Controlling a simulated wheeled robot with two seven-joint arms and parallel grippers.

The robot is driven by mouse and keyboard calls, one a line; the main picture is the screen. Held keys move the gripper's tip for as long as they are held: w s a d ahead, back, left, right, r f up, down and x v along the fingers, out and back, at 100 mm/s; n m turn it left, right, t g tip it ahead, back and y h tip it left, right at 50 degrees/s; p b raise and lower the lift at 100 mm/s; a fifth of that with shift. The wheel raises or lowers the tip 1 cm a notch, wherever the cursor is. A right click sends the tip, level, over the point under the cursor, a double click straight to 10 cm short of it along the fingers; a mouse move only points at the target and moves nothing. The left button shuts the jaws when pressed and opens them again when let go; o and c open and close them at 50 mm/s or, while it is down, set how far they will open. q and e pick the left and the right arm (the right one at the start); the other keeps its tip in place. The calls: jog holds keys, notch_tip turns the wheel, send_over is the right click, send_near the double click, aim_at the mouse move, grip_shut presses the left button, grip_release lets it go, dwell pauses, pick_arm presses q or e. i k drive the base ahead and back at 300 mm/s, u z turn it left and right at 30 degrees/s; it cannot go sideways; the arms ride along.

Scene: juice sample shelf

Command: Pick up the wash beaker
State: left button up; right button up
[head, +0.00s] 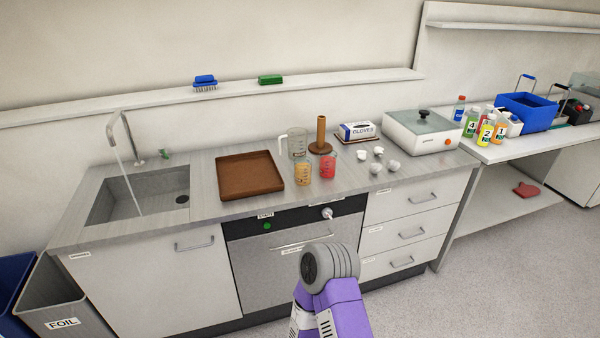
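On the grey counter behind the front edge stand a clear handled jug (297,144), a beaker of orange liquid (302,173) and a beaker of red liquid (327,166). The jug is upright, looks empty and has graduation marks; the two filled beakers stand in front of it. No readable label tells which vessel is the wash beaker. Neither of my grippers is in view. Only a purple arm link of mine with a grey rounded joint shows at the bottom middle, in front of the cabinets.
An empty brown tray (250,178) lies left of the beakers. A sink (140,196) with running water is further left. A brown upright post (321,133), a gloves box (357,131), several small white cups (377,168) and a white lidded appliance (420,131) stand right.

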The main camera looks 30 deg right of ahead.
aim_at(302, 164)
jog(key=z, duration=2.55)
jog(key=i, duration=1.5)
jog(key=u, duration=2.5)
